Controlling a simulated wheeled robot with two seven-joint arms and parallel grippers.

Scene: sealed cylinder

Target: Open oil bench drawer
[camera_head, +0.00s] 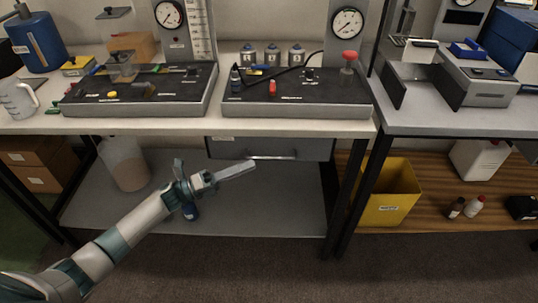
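The oil bench drawer (230,148) is a dark grey front under the bench top, with a light horizontal bar handle (275,157) along it. It looks shut. My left gripper (214,163) is in front of and below the drawer's left part. Its two fingers are spread apart with nothing between them, and the right finger points toward the handle's left end. The finger looks close to the handle, but I cannot tell whether they touch. My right gripper is out of view.
The bench top (190,127) carries two black panels with gauges. A yellow bin (390,193) stands right of the bench legs. Open floor lies in front.

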